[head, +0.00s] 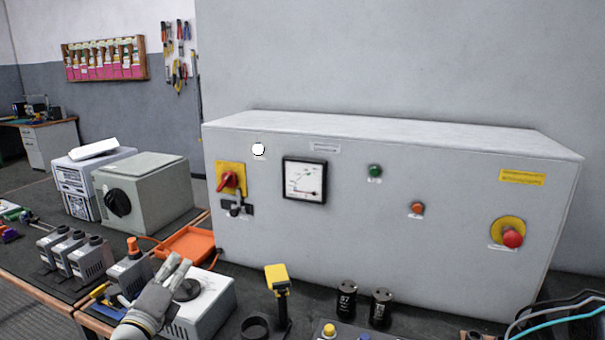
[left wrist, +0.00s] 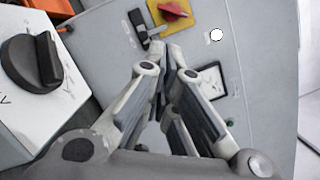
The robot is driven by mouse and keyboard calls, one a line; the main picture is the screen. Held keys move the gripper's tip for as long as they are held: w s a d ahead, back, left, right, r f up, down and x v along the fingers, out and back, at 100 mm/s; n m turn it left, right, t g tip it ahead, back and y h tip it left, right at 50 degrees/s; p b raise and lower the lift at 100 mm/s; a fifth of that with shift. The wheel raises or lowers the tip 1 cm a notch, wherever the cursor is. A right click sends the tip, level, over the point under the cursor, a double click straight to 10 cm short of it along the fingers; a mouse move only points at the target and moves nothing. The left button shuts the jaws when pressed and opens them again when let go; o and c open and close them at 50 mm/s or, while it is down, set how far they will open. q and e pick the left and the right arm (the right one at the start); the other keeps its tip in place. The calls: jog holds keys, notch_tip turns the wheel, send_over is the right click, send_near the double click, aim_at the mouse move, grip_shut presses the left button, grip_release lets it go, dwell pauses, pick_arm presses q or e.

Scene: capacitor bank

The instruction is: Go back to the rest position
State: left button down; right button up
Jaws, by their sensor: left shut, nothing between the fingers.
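My left gripper (head: 180,268) is at the lower left of the head view, over the bench beside a white box with a dark knob (head: 188,289). Its fingers are shut and empty; they also show in the left wrist view (left wrist: 170,60). In that view the fingertips point toward the red rotary switch (left wrist: 172,10) on the grey cabinet, with a dark latch just beside them. In the head view the red switch (head: 229,180) sits on its yellow plate, clear of the gripper. My right gripper is not seen.
The large grey cabinet (head: 400,250) fills the back of the bench, with a meter (head: 304,181) and a red emergency button (head: 512,238). A yellow-headed tool (head: 277,280) and two black capacitors (head: 347,299) stand in front. An orange tray (head: 188,243) lies left.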

pick_arm(q)
jog(key=s+d+f+n+g+y, duration=0.15)
jog(key=s+f+n+g, duration=0.25)
jog(key=s+f+n, duration=0.45)
jog(key=s+d+f+n+g+y, duration=0.1)
jog(key=s+f+n+g+y, duration=0.25)
jog(key=s+f+n, duration=0.5)
jog(key=s+d+f+n+g+h, duration=0.1)
jog(key=s+d+f+n+g, duration=0.15)
jog(key=s, duration=0.45)
jog(key=s+d+f+n+g+h, duration=0.1)
jog(key=s+f+n+g, duration=0.15)
jog(key=s, duration=0.55)
jog(key=s+d+f+n+g+h, duration=0.1)
jog(key=s+f+n+g, duration=0.1)
jog(key=s+f+g, duration=0.35)
notch_tip(320, 180, down, 20)
jog(key=s+t+p, duration=0.1)
jog(key=s+p, duration=0.1)
jog(key=s+a+f+g+p, duration=0.1)
jog(key=s+a+f+p, duration=0.1)
jog(key=s+f, duration=1.4)
jog(key=shift+s+a+f+m, duration=0.3)
jog(key=shift+s+a, duration=0.1)
jog(key=shift+s, duration=0.3)
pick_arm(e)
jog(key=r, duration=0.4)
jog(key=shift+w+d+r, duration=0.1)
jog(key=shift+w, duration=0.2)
